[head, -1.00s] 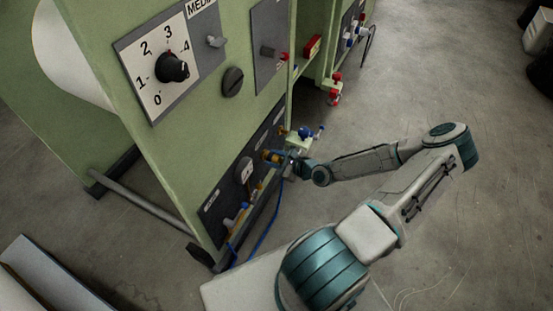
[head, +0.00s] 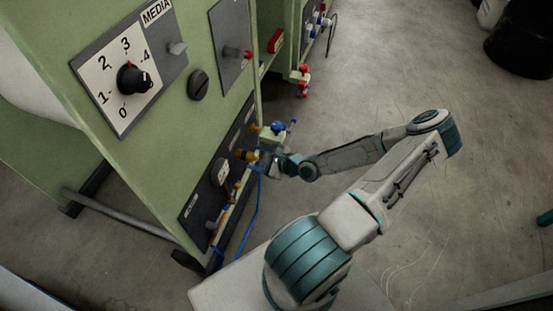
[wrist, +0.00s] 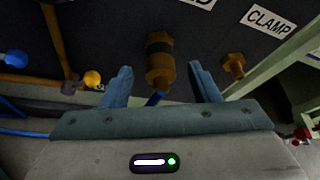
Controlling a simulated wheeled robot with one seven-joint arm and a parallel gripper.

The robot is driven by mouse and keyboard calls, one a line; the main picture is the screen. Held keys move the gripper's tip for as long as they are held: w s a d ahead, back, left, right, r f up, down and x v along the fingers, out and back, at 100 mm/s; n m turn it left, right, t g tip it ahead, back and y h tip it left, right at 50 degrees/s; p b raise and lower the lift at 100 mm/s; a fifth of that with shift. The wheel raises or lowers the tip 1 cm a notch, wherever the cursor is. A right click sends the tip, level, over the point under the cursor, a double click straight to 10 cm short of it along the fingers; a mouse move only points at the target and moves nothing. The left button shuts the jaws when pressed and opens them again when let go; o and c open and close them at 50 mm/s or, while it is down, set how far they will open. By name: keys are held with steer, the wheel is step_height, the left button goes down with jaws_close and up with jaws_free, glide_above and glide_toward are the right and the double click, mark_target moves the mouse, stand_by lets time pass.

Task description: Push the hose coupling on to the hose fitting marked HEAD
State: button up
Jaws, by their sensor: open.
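My gripper (wrist: 159,68) is open in the wrist view, with one blue finger on each side of the brass hose coupling (wrist: 160,72) and a gap to each. The coupling has a dark band and sits against the dark panel, in line with a fitting it hides. A blue hose (wrist: 155,98) shows at its near end. The label above (wrist: 197,3) is cut off; only a final D reads. In the head view my gripper (head: 270,164) is just right of the brass coupling (head: 247,155). How deeply the coupling is seated cannot be told.
A brass fitting (wrist: 233,65) labelled CLAMP is to the right, bare. A yellow ball-ended lever (wrist: 92,78) and brass pipework are to the left. The green cabinet (head: 160,175) stands left of my arm; open floor (head: 400,80) lies to the right.

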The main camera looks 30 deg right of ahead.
steer(key=p+v, duration=0.2)
steer(key=v, duration=0.7)
steer(key=shift+s, duration=0.2)
steer(key=shift+d+r, duration=0.1)
steer(key=d+r+n+g+h+p, duration=0.2)
steer(key=r+n+g+h+p, duration=0.4)
steer(key=r, duration=0.6)
steer(key=d+r+n+g+h+p, duration=0.1)
steer(key=d+r+n+g+p, duration=0.15)
steer(key=r+n+p, duration=0.75)
steer(key=a+r+n+g+h+p, duration=0.1)
steer(key=a+r+p, duration=0.2)
steer(key=r, duration=0.8)
steer(key=a+r+n+h+p, duration=0.1)
steer(key=a+r+h+p, duration=0.2)
steer(key=r, duration=0.8)
steer(key=s+a+r+n+y+p, duration=0.2)
steer(key=s+a+r+n+p, duration=0.1)
steer(key=a+r, duration=0.4)
steer(key=s+a+r+n+y+p, duration=0.2)
steer(key=s+a+r+p, duration=0.3)
steer(key=a+r, duration=0.3)
step_height(320, 180, up, 4)
steer(key=shift+s+a+r+n, duration=0.2)
steer(key=shift+s+a+n, duration=0.1)
steer(key=shift+s+n, duration=0.6)
steer(key=shift+s+a+r, duration=0.1)
steer(key=shift+s+a, duration=0.1)
steer(key=shift+a, duration=0.1)
steer(key=shift+c, duration=0.4)
